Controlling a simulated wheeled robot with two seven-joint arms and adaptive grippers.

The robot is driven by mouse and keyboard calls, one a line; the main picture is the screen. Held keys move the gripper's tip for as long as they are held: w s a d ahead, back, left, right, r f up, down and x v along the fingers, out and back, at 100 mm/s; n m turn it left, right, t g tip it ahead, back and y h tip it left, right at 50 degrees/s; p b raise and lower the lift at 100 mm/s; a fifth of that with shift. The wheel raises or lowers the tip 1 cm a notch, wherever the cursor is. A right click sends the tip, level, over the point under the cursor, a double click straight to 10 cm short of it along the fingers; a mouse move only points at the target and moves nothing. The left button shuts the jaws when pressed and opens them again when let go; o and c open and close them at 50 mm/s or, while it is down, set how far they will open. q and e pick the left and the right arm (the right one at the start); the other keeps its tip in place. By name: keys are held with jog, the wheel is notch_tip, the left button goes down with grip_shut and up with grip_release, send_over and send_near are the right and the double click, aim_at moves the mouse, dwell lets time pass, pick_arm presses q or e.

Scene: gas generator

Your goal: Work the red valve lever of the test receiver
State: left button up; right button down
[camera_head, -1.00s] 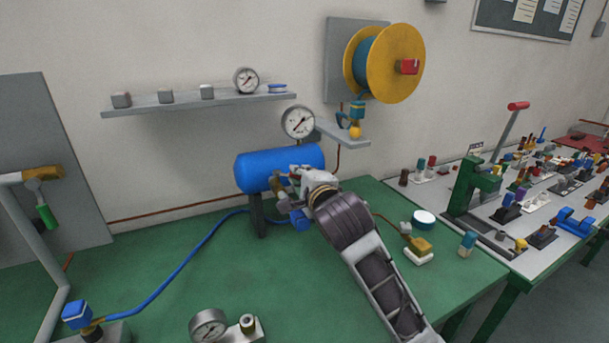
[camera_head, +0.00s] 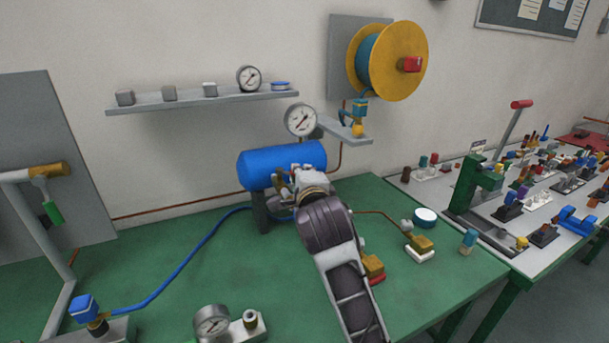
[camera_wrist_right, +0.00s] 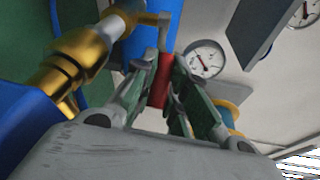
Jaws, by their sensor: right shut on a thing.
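The test receiver is a blue tank (camera_head: 265,166) on a dark stand at the back of the green bench. My right gripper (camera_head: 288,182) is at the front of the tank, mostly hidden by its own wrist in the head view. In the right wrist view the red valve lever (camera_wrist_right: 158,94) sits between the two fingertips of my right gripper (camera_wrist_right: 160,92), which is shut on it. A brass fitting (camera_wrist_right: 75,58) is beside it at the left, and the blue tank is behind. My left gripper is not in view.
A pressure gauge (camera_head: 300,120) stands above the tank. A blue hose (camera_head: 190,262) runs across the bench to the left. A brass fitting with a red part (camera_head: 373,268) lies close beside my right forearm.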

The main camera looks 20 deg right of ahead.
jog(key=shift+f, duration=0.15)
dwell(0.3)
jog(key=c, duration=1.4)
grip_release()
